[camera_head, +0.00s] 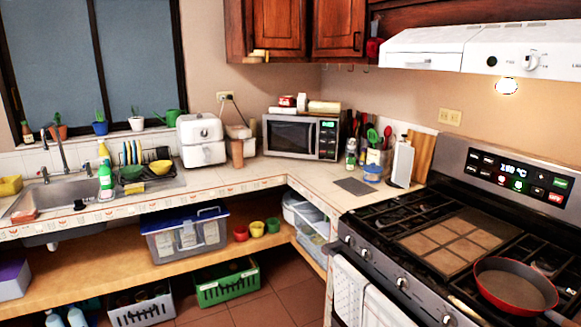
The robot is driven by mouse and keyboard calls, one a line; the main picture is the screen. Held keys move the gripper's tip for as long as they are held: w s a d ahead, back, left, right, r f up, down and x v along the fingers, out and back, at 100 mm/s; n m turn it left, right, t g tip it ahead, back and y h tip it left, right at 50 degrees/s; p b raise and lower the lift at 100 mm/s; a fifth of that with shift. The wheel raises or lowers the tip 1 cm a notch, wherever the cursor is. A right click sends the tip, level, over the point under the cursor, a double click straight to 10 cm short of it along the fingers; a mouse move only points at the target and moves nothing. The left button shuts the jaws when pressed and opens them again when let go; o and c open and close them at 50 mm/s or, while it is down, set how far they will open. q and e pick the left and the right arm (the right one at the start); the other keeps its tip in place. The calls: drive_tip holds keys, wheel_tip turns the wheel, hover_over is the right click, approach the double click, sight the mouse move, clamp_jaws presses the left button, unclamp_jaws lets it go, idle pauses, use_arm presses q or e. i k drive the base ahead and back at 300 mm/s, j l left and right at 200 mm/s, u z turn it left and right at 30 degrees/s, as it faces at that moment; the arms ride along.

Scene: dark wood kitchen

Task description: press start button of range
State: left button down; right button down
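The range (460,163) stands at the right with a steel back panel. The panel's dark display (513,169) is lit and appears to read 150 °C. Small buttons sit on both sides of and below the display. Neither of my grippers is in view.
A red pan (515,287) sits on the range's front right burner. A white range hood (430,48) hangs above. A white towel (365,297) hangs on the range front. The counter left of the range holds a cutting board (423,157), utensils and a microwave (301,137).

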sight(557, 182)
drive_tip(key=z, duration=1.25)
drive_tip(key=j+u, duration=0.45)
drive_tip(key=j, duration=0.15)
